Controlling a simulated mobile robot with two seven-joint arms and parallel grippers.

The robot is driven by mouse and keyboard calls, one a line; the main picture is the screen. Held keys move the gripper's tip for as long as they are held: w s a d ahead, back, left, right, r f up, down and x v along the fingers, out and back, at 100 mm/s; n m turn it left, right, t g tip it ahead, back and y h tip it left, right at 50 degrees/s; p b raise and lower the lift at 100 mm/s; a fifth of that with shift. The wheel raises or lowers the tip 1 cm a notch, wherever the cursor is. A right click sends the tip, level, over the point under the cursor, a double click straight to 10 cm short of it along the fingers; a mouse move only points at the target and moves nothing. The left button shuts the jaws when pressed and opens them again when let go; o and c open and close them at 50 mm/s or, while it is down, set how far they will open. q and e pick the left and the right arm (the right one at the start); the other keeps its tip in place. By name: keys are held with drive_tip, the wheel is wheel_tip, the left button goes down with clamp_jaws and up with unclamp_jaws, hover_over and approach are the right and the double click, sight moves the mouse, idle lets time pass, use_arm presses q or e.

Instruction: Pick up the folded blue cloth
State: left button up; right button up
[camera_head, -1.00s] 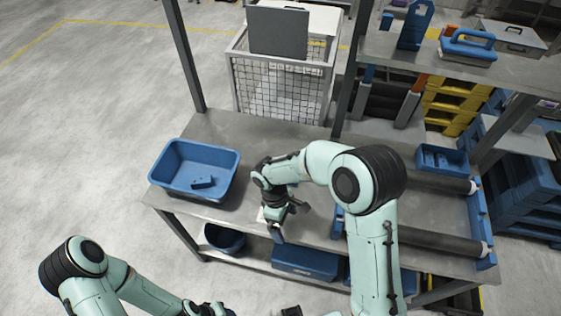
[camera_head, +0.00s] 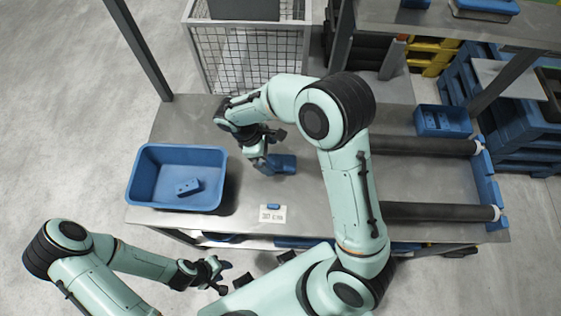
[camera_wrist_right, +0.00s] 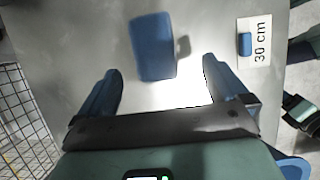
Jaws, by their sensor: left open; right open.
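The folded blue cloth (camera_head: 284,164) lies on the grey metal table, partly hidden by my right gripper in the head view. In the right wrist view the cloth (camera_wrist_right: 153,46) is a small blue rectangle just beyond the open fingers, roughly between their lines. My right gripper (camera_head: 271,150) is open, and both its fingers show in the right wrist view (camera_wrist_right: 162,68) with nothing between them. Its height above the cloth is hard to tell. My left gripper (camera_head: 223,278) is open and empty, in front of the table's near edge.
A blue bin (camera_head: 143,182) with a small blue item inside stands at the table's left. A white "30 cm" card (camera_head: 272,215) with a small blue piece lies near the front edge. Dark rollers (camera_head: 440,212) fill the right side. A wire cage (camera_head: 245,75) stands behind.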

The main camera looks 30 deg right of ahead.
sight(279, 161)
drive_tip(key=x, duration=0.6)
drive_tip(key=shift+w+d+r, duration=0.15)
drive_tip(key=shift+w+d, duration=0.15)
drive_tip(key=shift+d, duration=0.05)
drive_tip(key=shift+s+d+f, duration=0.1)
drive_tip(key=shift+d+f, duration=0.05)
drive_tip(key=shift+f, duration=0.3)
drive_tip(key=shift+f, duration=0.2)
drive_tip(key=c, duration=1.1)
